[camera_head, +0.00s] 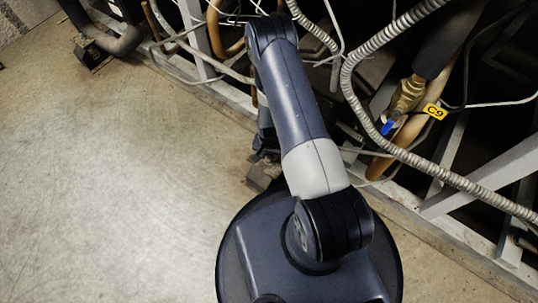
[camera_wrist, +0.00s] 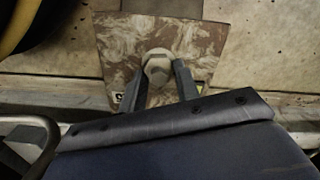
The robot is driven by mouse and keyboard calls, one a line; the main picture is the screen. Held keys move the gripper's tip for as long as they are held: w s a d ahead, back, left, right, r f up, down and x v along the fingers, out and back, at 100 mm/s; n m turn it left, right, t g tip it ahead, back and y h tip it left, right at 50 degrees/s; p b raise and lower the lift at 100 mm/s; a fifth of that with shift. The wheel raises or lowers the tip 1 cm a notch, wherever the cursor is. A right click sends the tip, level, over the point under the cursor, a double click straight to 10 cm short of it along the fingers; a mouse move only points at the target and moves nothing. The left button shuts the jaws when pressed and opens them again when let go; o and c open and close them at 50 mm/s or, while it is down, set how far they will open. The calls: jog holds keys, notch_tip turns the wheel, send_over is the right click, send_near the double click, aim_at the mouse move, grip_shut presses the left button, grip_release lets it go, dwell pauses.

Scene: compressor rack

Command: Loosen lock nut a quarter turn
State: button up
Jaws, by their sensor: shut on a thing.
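The lock nut (camera_wrist: 157,66) shows in the wrist view as a pale, worn hex shape on a brown and white mottled plate (camera_wrist: 118,45). My gripper (camera_wrist: 160,76) reaches it from below in the picture, with one finger on each side. It is shut on the nut. The nut's lower part and any stud under it are hard to make out. A small foot block (camera_head: 262,178) shows beside my arm at the rack's lower rail.
The rack is crowded with grey corrugated conduit (camera_head: 350,85), cables and copper pipes. A brass valve with a blue handle (camera_head: 388,127) and a yellow C9 tag (camera_head: 434,111) are at right. A grey diagonal brace (camera_head: 480,180) stands below. Open concrete floor (camera_head: 110,180) lies at left.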

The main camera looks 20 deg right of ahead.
jog(key=n+b, duration=0.1)
jog(key=n, duration=0.3)
jog(key=shift+f+b, duration=0.1)
jog(key=shift+b, duration=0.25)
jog(key=n+b, duration=0.1)
jog(key=n, duration=0.3)
jog(key=shift+a+n, duration=0.15)
jog(key=shift+n, duration=0.25)
jog(key=n+b, duration=0.1)
jog(key=n, duration=0.3)
jog(key=shift+b, duration=0.3)
jog(key=shift+a+n+b, duration=0.1)
jog(key=shift+n+b, duration=0.25)
jog(key=shift+n, duration=1.65)
jog(key=o, duration=1)
jog(key=shift+c, duration=0.2)
jog(key=shift+r, duration=0.2)
